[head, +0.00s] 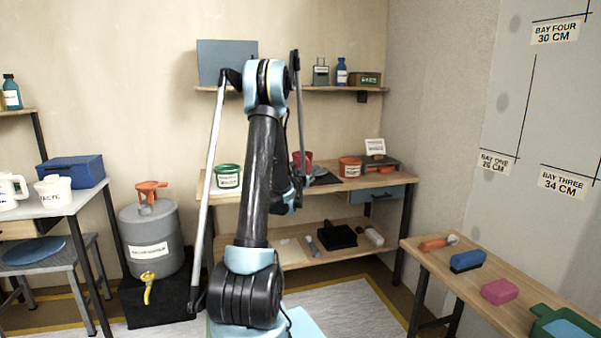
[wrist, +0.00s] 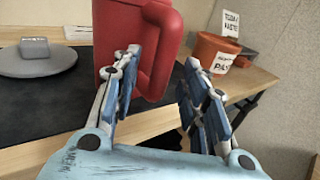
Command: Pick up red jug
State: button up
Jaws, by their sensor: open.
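The red jug (wrist: 120,25) fills the upper middle of the wrist view, upright on a dark mat, with its handle (wrist: 168,50) on the right side. Its top is cut off by the frame. My gripper (wrist: 160,72) is open, its left finger in front of the jug's body and its right finger to the right of the handle. The handle shows between the fingers, with no clear contact. In the head view the red jug (head: 302,157) is partly hidden behind my arm on the back workbench.
A green bucket (head: 228,176) and an orange bucket (head: 350,167) stand on the bench (head: 385,181). A grey round plate with a block (wrist: 35,62) lies left of the jug. A shelf (head: 330,89) hangs above.

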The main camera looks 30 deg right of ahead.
jog(key=x, duration=0.2)
jog(key=shift+w+d, duration=0.15)
jog(key=shift+d, duration=0.1)
grip_shut()
jog(key=shift+r, duration=0.1)
